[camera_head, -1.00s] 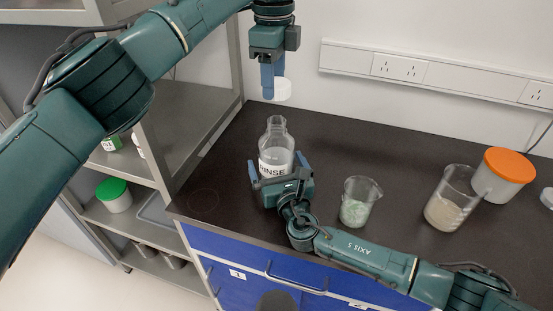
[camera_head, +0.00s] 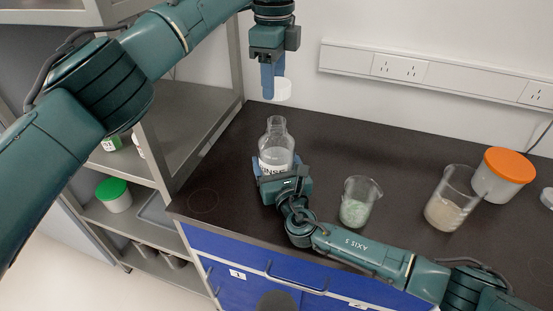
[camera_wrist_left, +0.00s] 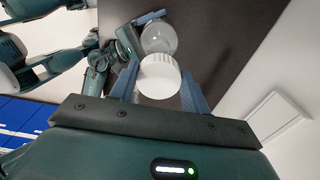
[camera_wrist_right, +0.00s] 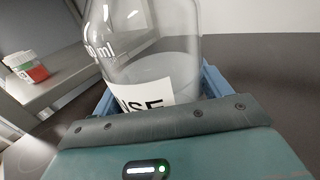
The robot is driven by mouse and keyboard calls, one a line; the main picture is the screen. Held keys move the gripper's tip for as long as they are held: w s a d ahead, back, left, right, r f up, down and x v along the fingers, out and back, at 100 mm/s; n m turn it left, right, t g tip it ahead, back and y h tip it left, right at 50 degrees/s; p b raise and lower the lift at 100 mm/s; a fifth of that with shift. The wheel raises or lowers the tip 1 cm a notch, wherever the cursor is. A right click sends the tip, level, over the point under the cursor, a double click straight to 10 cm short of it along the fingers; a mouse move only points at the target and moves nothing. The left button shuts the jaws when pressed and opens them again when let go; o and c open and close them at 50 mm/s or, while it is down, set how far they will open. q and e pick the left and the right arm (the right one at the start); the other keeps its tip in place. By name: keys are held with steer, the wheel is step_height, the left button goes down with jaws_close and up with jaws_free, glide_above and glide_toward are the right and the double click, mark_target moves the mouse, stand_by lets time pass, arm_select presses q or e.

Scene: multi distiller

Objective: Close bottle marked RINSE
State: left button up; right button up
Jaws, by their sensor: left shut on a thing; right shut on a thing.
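The clear bottle (camera_head: 277,142) labelled RINSE stands upright and uncapped on the dark bench. It holds clear liquid. My right gripper (camera_head: 272,170) is shut on the bottle's body from the front; the right wrist view shows the bottle (camera_wrist_right: 150,60) between its blue fingers, with part of the label. My left gripper (camera_head: 273,85) points down and is shut on a white cap (camera_head: 282,91), held in the air above the bottle, apart from its neck. In the left wrist view the cap (camera_wrist_left: 159,76) sits between the fingers, with the bottle (camera_wrist_left: 158,38) beyond it.
A beaker with pale green grains (camera_head: 357,203) stands right of the right gripper. Farther right are a beaker with beige contents (camera_head: 450,200) and an orange-lidded jar (camera_head: 503,175). A metal shelf (camera_head: 200,110) rises at the left. The bench behind the beakers is clear.

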mark_target(274, 120)
steer(key=c, duration=0.4)
arm_select(q)
steer(key=shift+f, duration=2.5)
steer(key=shift+f, duration=0.9)
steer(key=shift+f, duration=0.5)
